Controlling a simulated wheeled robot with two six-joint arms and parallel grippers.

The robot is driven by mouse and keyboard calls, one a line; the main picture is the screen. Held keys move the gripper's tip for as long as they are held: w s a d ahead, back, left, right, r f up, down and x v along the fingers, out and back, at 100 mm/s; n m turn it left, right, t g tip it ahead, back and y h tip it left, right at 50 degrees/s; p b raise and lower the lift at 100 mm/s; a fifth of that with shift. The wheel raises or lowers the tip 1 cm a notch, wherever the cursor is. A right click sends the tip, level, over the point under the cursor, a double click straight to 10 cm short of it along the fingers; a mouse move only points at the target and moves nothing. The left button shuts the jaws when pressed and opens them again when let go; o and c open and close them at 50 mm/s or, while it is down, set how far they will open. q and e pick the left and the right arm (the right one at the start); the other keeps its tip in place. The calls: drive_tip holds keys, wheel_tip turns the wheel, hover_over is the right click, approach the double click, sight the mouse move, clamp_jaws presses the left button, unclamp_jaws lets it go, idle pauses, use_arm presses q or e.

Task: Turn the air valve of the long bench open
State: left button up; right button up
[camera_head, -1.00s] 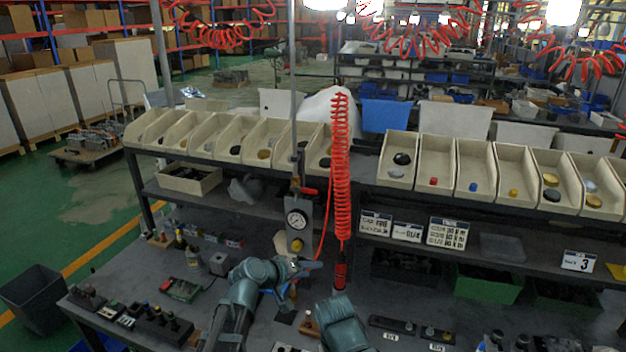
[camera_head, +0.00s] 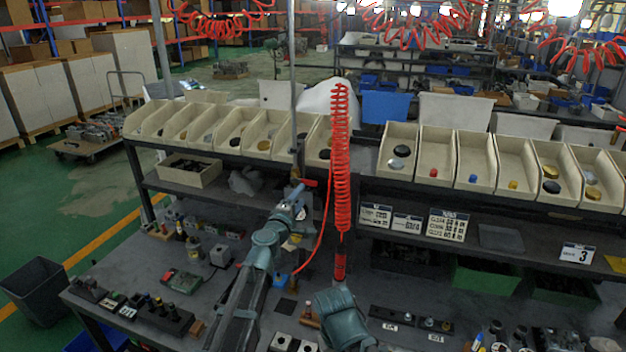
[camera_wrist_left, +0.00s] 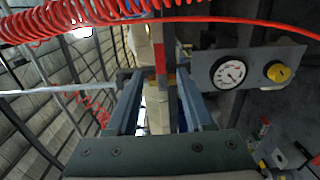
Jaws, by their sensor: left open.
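The air valve's red handle (camera_head: 309,182) is on the upright pipe above the gauge panel, in the middle of the head view. In the left wrist view the red handle (camera_wrist_left: 160,54) shows just beyond the fingertips, between their lines. My left gripper (camera_head: 298,192) is at the valve, and its arm covers the gauge in the head view. In the left wrist view my left gripper (camera_wrist_left: 158,80) is open, with a finger either side of the handle. I cannot tell whether a finger touches it. My right gripper is out of view; only part of that arm shows.
A red coiled hose (camera_head: 341,160) hangs close right of the valve, and its red tube crosses the top of the wrist view. A pressure gauge (camera_wrist_left: 228,73) and yellow knob (camera_wrist_left: 278,72) sit beside the handle. Beige bins (camera_head: 243,131) line the upper shelf.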

sight(310, 182)
use_arm(q)
drive_tip(key=x, duration=1.2)
drive_tip(key=shift+w, duration=0.2)
drive_tip(key=shift+s, duration=0.1)
clamp_jaws()
idle(0.8)
